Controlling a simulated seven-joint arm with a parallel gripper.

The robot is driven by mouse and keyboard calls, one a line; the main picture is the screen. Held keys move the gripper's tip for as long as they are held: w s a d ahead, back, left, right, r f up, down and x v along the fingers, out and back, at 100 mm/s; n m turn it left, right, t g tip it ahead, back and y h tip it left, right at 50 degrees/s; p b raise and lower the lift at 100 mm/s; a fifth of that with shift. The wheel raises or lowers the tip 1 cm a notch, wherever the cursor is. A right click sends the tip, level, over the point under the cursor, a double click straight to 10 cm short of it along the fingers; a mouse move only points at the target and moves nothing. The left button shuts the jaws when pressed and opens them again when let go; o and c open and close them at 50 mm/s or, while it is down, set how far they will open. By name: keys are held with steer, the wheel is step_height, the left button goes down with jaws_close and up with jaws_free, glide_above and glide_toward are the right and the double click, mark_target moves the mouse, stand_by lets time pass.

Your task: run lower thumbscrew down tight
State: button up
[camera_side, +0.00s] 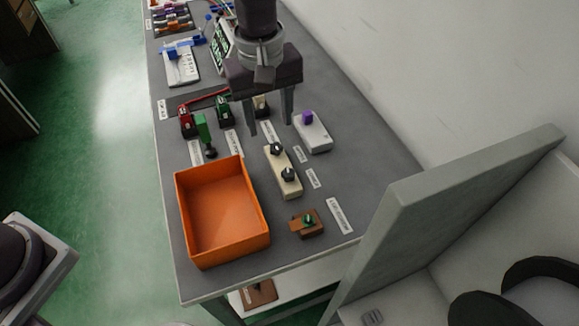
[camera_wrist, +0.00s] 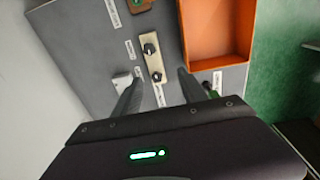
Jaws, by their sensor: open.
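A cream block (camera_side: 281,163) stands on the grey table with two dark thumbscrews on top. The lower thumbscrew in the side view (camera_side: 288,174) is nearer the table's front edge; the upper one (camera_side: 276,148) is nearer my gripper. My gripper (camera_side: 270,128) is open and empty, pointing down above the table behind the block. In the wrist view its fingertips (camera_wrist: 160,75) appear on either side of the block's near end. It touches neither screw.
An orange bin (camera_side: 222,250) stands left of the block. A brown block with a green knob (camera_side: 308,222) is in front. A white box with a purple top (camera_side: 313,134) is at right. A green lever (camera_side: 203,128) and several small fixtures stand behind and left.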

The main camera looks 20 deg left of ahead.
steer(key=n, duration=0.2)
glide_above(289, 173)
steer(key=shift+g, duration=0.4)
step_height(289, 173, down, 8)
steer(key=shift+d+r, duration=0.1)
step_height(289, 173, down, 6)
steer(key=shift+f, duration=0.15)
steer(key=shift+c, duration=0.2)
jaws_close()
